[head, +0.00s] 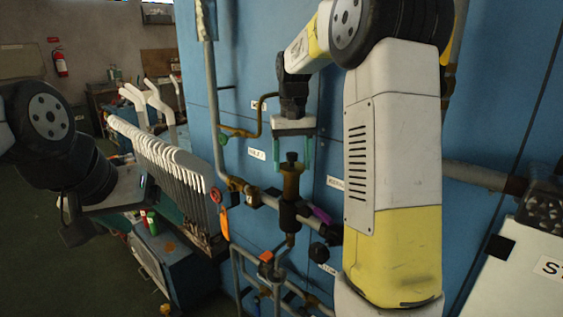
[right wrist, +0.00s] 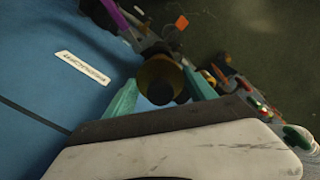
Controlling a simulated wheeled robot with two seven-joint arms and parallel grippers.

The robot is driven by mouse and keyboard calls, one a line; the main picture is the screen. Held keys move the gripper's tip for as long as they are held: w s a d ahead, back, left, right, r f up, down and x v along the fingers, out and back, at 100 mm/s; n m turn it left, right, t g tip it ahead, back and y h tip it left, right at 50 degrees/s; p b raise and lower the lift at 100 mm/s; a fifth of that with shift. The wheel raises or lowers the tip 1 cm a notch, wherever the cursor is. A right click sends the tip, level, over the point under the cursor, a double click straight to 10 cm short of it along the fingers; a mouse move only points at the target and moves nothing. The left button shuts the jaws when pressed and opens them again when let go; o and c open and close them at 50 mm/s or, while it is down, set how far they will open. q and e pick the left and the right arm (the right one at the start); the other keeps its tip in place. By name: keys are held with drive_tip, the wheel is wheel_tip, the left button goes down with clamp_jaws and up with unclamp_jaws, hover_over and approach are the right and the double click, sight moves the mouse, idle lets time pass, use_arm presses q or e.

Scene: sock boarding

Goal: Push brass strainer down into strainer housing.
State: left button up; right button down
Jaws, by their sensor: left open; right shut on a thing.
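The brass strainer (head: 291,183) stands upright with a dark knob on top, in line above the dark strainer housing (head: 289,215) in the head view. Its lower end meets the housing's top; I cannot tell how deep it sits. My right gripper (head: 293,160) points down from above, its teal fingers either side of the strainer's upper part, shut on it. In the right wrist view the brass strainer (right wrist: 160,78) shows between the teal fingers of my right gripper (right wrist: 160,92). My left gripper (head: 140,198) is open at the left, far from the strainer, its fingers hard to make out.
Grey pipes (head: 215,120) run along the blue wall panel (head: 340,110) around the housing. An orange-handled item (head: 224,222) and a purple handle (head: 322,216) are close by. A rack of white upright pieces (head: 165,155) stands left, near my left gripper.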

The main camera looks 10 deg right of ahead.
sight(291, 191)
drive_tip(key=shift+f, duration=4.75)
drive_tip(key=shift+c, duration=1.2)
unclamp_jaws()
drive_tip(key=shift+r, duration=3.95)
drive_tip(key=shift+s+r, duration=0.2)
drive_tip(key=shift+s, duration=0.1)
drive_tip(key=s+a+r+t+y, duration=0.1)
drive_tip(key=s+r+t, duration=0.1)
drive_tip(key=s, duration=0.9)
drive_tip(key=s+a+r+t+y, duration=0.1)
drive_tip(key=s+t, duration=0.3)
drive_tip(key=s, duration=0.8)
drive_tip(key=shift+s+r+n, duration=0.25)
drive_tip(key=shift+r+n, duration=0.05)
drive_tip(key=shift+r, duration=0.15)
